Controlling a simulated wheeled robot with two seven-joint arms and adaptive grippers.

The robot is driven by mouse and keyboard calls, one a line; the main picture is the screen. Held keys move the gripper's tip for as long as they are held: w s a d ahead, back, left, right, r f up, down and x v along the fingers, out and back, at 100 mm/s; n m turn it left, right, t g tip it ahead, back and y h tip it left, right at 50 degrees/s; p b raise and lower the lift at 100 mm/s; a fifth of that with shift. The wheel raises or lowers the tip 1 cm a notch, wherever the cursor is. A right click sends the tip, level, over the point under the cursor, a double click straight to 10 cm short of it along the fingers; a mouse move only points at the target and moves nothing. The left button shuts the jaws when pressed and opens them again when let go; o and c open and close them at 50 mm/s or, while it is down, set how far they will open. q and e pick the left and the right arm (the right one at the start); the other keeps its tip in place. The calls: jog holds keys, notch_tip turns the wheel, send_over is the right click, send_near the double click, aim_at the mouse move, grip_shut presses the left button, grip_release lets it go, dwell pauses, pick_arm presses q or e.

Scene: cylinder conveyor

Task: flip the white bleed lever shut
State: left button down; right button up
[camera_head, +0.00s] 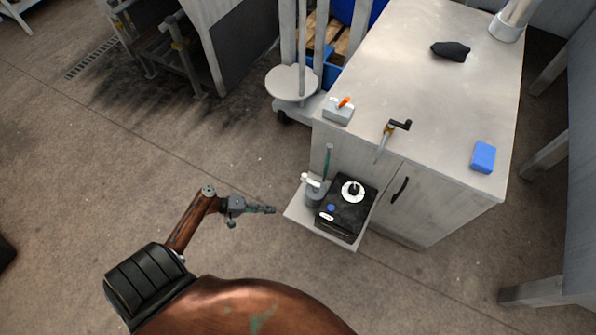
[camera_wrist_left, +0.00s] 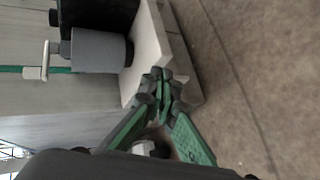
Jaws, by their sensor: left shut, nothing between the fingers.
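The white bleed lever (camera_head: 311,181) sits on top of a small grey cylinder (camera_head: 314,196), on a low shelf (camera_head: 297,211) beside the cabinet. In the left wrist view the white lever (camera_wrist_left: 36,73) shows at the left, beside the grey cylinder (camera_wrist_left: 97,50), with a green rod next to it. My left gripper (camera_head: 272,210) is shut and empty, to the left of the shelf and apart from the lever. In the left wrist view its fingertips (camera_wrist_left: 156,76) meet near the shelf edge. My right gripper is not in view.
A black box (camera_head: 340,225) with a white cap stands right of the cylinder. On the cabinet top (camera_head: 440,100) are a grey block with an orange lever (camera_head: 340,109), a black-handled tool (camera_head: 389,131), a blue block (camera_head: 483,157) and a black lump (camera_head: 451,51). The floor left of the shelf is clear.

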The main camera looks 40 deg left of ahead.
pick_arm(q)
jog(key=w+a+r+n+t, duration=0.1)
jog(key=w+a+r+t, duration=0.1)
jog(key=w+r, duration=0.2)
jog(key=w+a+r+t+h, duration=0.1)
jog(key=w+a+r+t, duration=0.2)
jog(key=r, duration=0.8)
jog(key=shift+w+a+n+h, duration=0.3)
jog(key=shift+w+a+n, duration=0.1)
jog(key=shift+w, duration=0.75)
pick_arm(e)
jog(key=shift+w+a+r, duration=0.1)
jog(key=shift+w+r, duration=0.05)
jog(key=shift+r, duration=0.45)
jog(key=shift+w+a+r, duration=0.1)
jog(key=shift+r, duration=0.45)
pick_arm(q)
jog(key=shift+d, duration=0.15)
jog(key=w+d+b, duration=0.3)
jog(key=w+d, duration=0.2)
jog(key=d, duration=0.3)
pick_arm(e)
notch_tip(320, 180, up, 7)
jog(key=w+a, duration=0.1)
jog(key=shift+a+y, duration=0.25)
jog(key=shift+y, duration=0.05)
